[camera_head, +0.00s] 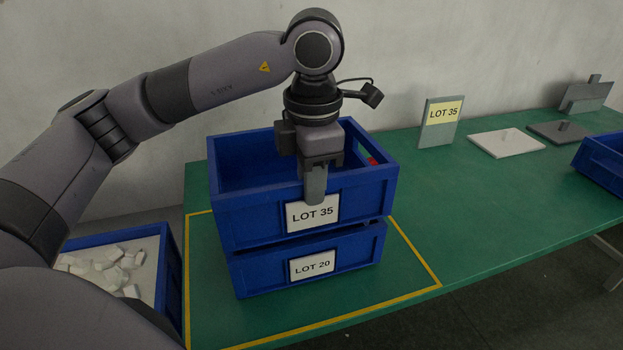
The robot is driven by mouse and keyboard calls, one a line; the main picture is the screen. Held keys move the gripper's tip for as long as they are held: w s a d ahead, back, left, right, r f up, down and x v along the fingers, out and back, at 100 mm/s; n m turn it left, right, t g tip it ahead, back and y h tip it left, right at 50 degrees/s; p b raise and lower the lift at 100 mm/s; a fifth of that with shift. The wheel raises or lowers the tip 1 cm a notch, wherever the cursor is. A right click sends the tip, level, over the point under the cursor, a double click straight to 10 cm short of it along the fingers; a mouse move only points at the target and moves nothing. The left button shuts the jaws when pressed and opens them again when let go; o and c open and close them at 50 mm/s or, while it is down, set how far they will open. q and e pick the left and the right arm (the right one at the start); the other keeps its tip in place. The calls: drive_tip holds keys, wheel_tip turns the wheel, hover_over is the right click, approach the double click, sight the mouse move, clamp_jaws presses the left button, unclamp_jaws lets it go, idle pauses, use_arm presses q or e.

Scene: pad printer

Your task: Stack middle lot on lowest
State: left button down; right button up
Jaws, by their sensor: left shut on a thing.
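A blue crate labelled LOT 35 (254,229) sits above a blue crate labelled LOT 20 (258,277) on the green table. The two are roughly lined up, with a thin dark gap showing between them at the right, so I cannot tell if the upper one rests fully. My left gripper (315,190) points down and is shut on the front wall of the LOT 35 crate, just above its label. A bit of something red shows inside that crate at the right; the rest of its inside is mostly hidden. My right gripper is not in view.
Yellow tape (412,262) outlines the area around the stack. A sign reading LOT 35 (441,123) stands behind it. A white plate (505,143) and a dark plate (562,132) lie further right. Another blue crate (603,160) is at the right edge. A bin of white pieces (168,262) stands lower left.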

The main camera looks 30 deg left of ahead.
use_arm(q)
drive_tip(key=shift+f, duration=0.3)
drive_tip(key=shift+f+b, duration=0.25)
drive_tip(key=shift+b, duration=0.2)
drive_tip(key=shift+f+b, duration=0.6)
drive_tip(key=shift+f, duration=0.05)
drive_tip(key=c, duration=1)
unclamp_jaws()
drive_tip(key=shift+r, duration=0.1)
drive_tip(key=shift+s+d+r+p, duration=0.1)
drive_tip(key=shift+r+p, duration=1.25)
drive_tip(key=shift+r, duration=0.5)
drive_tip(key=shift+s+d+r+p, duration=0.1)
drive_tip(key=shift+r+p, duration=1.2)
drive_tip(key=shift+r, duration=0.55)
drive_tip(key=shift+w, duration=0.1)
